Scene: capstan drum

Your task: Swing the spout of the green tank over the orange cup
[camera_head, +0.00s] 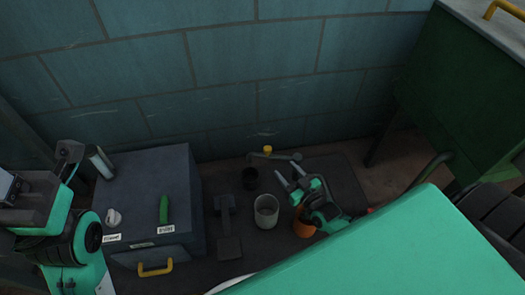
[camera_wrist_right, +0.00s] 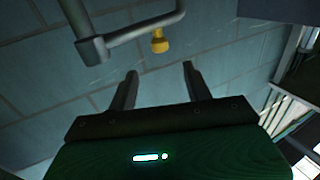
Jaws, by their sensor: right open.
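A grey bent pipe, the spout (camera_head: 283,157), with a yellow knob (camera_head: 267,149), stands near the wall in the head view. It shows large at the top of the wrist view (camera_wrist_right: 132,32), its yellow knob (camera_wrist_right: 159,42) hanging from the bar. An orange cup (camera_head: 303,228) is partly hidden behind my right gripper (camera_head: 286,165). That gripper is open and empty, its fingers pointing toward the spout; in the wrist view the fingers (camera_wrist_right: 159,72) are apart below the pipe. I cannot make out the green tank for certain. My left arm is at the left edge; its jaws are unclear.
A pale cup (camera_head: 266,211) and a black cup (camera_head: 250,179) stand left of the orange cup. A dark green cabinet (camera_head: 458,80) is at the upper right.

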